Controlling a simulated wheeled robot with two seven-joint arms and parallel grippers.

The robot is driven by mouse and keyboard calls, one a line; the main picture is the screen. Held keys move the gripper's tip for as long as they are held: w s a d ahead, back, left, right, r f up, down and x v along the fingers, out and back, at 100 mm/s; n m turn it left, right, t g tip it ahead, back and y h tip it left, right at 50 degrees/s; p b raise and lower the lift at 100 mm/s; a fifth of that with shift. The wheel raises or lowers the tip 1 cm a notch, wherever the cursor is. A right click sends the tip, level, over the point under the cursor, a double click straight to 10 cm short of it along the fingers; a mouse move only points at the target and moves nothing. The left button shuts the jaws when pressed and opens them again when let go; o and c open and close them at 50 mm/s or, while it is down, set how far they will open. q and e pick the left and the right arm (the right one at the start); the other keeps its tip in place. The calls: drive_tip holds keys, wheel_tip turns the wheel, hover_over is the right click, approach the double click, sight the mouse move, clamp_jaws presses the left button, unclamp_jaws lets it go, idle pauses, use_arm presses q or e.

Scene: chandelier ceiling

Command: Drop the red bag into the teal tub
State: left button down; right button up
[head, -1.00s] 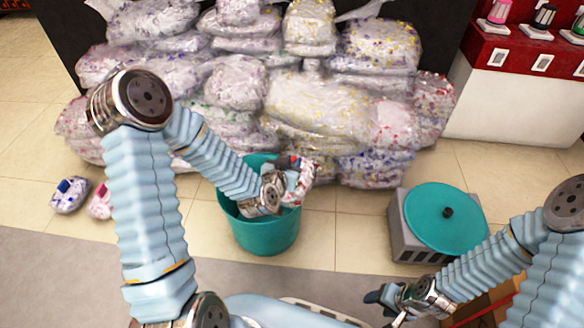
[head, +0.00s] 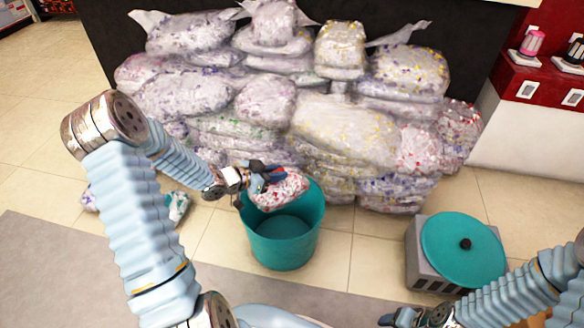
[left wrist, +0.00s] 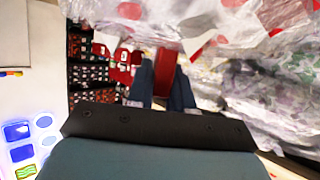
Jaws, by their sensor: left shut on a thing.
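The red bag (head: 282,190), a clear bag with red and white scraps, hangs over the back left part of the open teal tub (head: 285,245). My left gripper (head: 266,176) is shut on the bag from its upper left side. The bag hides part of the tub's back rim; the visible inside of the tub looks empty. In the left wrist view the bag (left wrist: 235,22) fills the top, beside the blue-grey fingers (left wrist: 166,82). My right gripper (head: 402,318) is at the bottom edge, partly cut off, and its jaws are unclear.
A pile of stuffed clear bags (head: 330,130) stands behind the tub. A grey box with a round teal lid (head: 463,250) stands at the right. A bag with teal marks (head: 178,206) lies on the floor at the left, partly behind my arm.

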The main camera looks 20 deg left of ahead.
sight(275, 187)
use_arm(q)
drive_tip(key=shift+s+a+f+b, duration=0.2)
drive_tip(key=shift+a+f+b, duration=0.1)
drive_tip(key=shift+f, duration=0.15)
wheel_tip(275, 187, down, 5)
drive_tip(key=b, duration=0.4)
drive_tip(key=shift+f+b, duration=0.2)
drive_tip(key=shift+b, duration=0.15)
drive_tip(key=c, duration=0.9)
unclamp_jaws()
drive_tip(key=p+v, duration=0.3)
drive_tip(key=v, duration=1)
drive_tip(key=shift+s+a+r, duration=0.1)
drive_tip(key=shift+s+r, duration=0.05)
drive_tip(key=shift+s, duration=0.15)
